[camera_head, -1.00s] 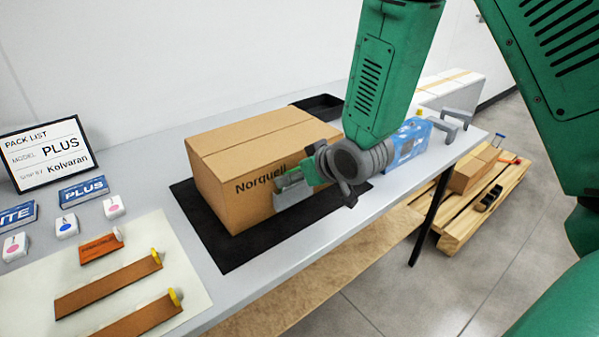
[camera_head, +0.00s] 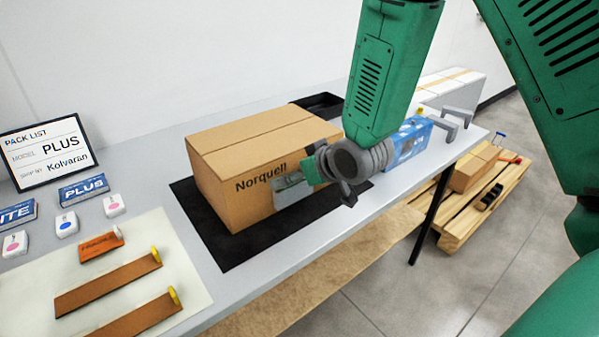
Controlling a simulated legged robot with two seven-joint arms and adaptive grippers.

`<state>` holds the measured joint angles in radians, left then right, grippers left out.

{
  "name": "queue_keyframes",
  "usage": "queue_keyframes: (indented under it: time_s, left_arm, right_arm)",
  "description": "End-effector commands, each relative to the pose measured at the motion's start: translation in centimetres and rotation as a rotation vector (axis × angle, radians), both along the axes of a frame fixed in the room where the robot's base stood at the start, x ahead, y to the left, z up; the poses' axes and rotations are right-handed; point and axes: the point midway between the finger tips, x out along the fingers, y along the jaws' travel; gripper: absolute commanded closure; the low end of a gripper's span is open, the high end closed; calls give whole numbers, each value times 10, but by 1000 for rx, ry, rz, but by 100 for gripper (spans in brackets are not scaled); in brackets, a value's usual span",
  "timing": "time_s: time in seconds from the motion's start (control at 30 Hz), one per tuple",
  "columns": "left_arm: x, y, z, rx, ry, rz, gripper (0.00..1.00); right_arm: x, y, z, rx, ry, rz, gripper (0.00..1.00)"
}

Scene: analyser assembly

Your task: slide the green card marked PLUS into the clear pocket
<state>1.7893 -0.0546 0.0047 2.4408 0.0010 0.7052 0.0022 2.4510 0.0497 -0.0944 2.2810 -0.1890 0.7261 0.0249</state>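A cardboard box (camera_head: 222,198) marked Norquell stands on a black mat. A small greyish, see-through pocket (camera_head: 293,194) is on its front face, right of the lettering. A small green piece (camera_head: 309,172), which looks like the card, shows between the pocket and my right gripper (camera_head: 322,170). No PLUS marking is readable on it, and I cannot tell how much of it is inside the pocket. My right gripper is close to the box front, and its fingers are largely hidden, so its opening is unclear. My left gripper is out of view.
A pack list sign (camera_head: 45,152) naming PLUS stands at the left, near a blue PLUS box (camera_head: 84,190) and small white tags. Orange-brown strips (camera_head: 108,285) lie on a pale sheet. A blue box (camera_head: 408,142) and grey brackets (camera_head: 455,120) stand behind my arm.

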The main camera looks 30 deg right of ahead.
Motion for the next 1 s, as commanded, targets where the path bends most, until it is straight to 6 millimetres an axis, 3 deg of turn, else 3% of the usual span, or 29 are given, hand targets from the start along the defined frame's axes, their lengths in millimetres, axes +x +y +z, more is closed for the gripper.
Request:
queue_keyframes:
  time_s: [0.37, 1.0]
  left_arm:
    - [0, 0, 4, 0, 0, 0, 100]
    - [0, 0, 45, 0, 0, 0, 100]
  right_arm:
    - [-1, 0, 5, 0, 0, 0, 2]
    - [-13, -2, 48, 1, 0, -1, 2]
